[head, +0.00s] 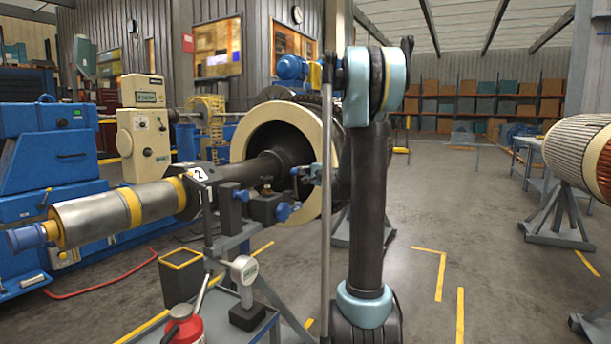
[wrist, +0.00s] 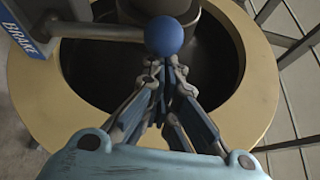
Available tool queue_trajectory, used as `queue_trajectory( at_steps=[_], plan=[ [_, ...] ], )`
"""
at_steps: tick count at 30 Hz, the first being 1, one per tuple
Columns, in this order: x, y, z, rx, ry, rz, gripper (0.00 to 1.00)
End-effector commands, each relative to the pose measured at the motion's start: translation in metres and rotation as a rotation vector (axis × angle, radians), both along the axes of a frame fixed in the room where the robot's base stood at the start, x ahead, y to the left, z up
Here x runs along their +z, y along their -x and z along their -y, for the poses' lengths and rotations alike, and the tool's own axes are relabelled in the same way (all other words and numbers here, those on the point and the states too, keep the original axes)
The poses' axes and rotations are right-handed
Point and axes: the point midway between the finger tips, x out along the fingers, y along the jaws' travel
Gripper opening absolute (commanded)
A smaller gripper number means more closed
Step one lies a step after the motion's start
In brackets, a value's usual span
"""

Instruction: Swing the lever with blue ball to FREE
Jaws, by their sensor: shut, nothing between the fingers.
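The blue ball (wrist: 164,36) sits at the end of a thin grey lever rod (wrist: 112,33) in the wrist view. The rod runs left to a grey housing with a blue plate (wrist: 36,22) that reads BRAKE. My gripper (wrist: 160,64) is shut and empty, its fingertips just below the ball in the picture. I cannot tell whether they touch it. No FREE mark shows. In the head view, my gripper (head: 303,171) is small, near the cream ring, partly hidden by my arm.
A cream ring (head: 242,152) surrounds a dark opening and shaft behind the gripper. A steel roller (head: 90,217) lies at the left. A gauge (head: 244,270) and a red can (head: 184,325) stand in front. Open floor (head: 425,225) lies to the right.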

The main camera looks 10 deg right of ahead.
Motion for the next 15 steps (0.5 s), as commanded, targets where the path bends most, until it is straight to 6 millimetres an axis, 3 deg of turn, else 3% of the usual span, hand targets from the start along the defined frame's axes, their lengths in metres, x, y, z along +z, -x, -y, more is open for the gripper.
queue_trajectory(
  at_steps=[15],
  plan=[
    [-0.002, 0.039, -0.025, -0.003, -0.001, -0.001, 0.0]
  ],
)
